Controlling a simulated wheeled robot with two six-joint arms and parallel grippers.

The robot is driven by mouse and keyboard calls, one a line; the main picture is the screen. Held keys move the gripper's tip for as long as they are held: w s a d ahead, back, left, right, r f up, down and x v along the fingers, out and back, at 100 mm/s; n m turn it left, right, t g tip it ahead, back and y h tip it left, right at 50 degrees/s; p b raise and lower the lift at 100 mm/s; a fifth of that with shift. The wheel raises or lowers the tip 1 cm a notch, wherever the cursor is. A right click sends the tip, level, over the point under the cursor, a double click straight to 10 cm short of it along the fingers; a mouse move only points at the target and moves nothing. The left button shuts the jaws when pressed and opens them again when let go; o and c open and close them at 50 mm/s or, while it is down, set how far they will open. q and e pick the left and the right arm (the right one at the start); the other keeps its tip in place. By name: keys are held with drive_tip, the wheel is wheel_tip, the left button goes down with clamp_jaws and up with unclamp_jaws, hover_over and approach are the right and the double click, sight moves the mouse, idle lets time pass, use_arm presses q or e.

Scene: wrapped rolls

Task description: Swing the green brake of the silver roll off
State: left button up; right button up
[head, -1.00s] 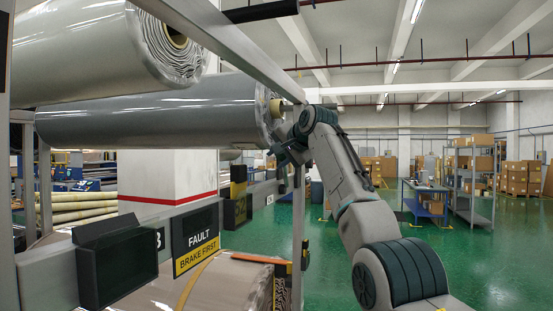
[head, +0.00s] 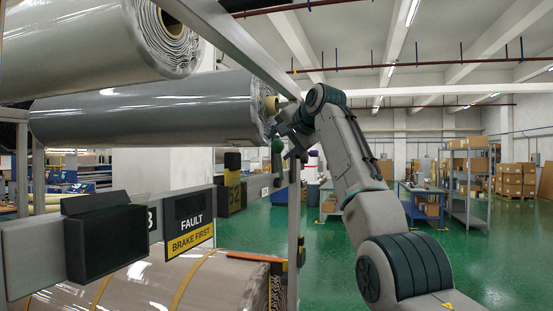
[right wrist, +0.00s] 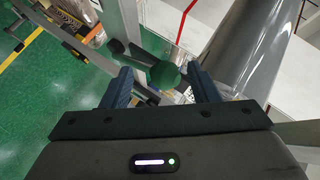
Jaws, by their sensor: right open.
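The silver roll (head: 150,110) lies across the rack in the head view, with its wrapped end and core at the right. It also shows at the upper right of the right wrist view (right wrist: 250,45). The green brake's round knob (head: 277,146) is just below the roll's end. In the right wrist view the green knob (right wrist: 163,74) shows between the fingertips' directions, on a dark lever by the rack post. My right gripper (right wrist: 163,84) is open, with a finger to each side of the knob; I see no contact. My left gripper is not in view.
A larger roll (head: 95,40) hangs above and a brown wrapped roll (head: 150,285) lies below. The rack post (head: 294,205) stands close to my gripper. Green floor is open at right.

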drive_tip(key=b+v, duration=0.3)
drive_tip(key=v, duration=0.4)
drive_tip(key=shift+d, duration=0.2)
drive_tip(key=shift+w+f, duration=0.1)
drive_tip(key=shift+c, duration=0.2)
